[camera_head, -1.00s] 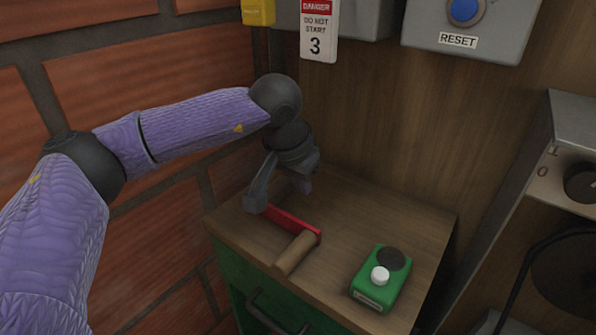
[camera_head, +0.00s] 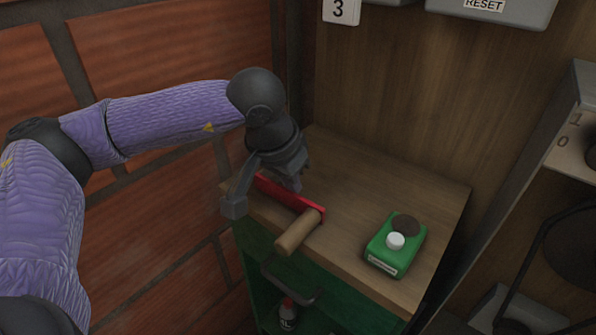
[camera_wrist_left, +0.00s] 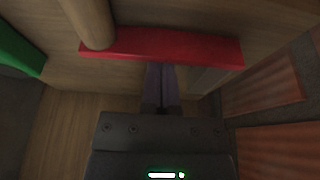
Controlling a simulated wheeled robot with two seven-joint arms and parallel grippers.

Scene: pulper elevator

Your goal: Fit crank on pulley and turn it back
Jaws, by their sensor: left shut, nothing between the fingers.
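The crank, a red bar (camera_head: 300,200) with a wooden handle (camera_head: 298,233), lies on the wooden top of a green cabinet, near its left edge. My left gripper (camera_head: 293,183) points down just behind the bar and partly covers its far end. In the left wrist view its fingers (camera_wrist_left: 160,88) are shut together with nothing between them, and their tips meet the edge of the red bar (camera_wrist_left: 165,45) in the picture. I cannot tell whether they touch it. A dark round wheel (camera_head: 575,245) shows partly at the right; I cannot tell whether it is the pulley. My right gripper is out of view.
A green box with a white knob (camera_head: 395,241) sits on the right of the wooden top (camera_head: 360,195). A brick wall (camera_head: 170,50) stands close on the left and a wood panel (camera_head: 400,100) behind. The middle of the top is clear.

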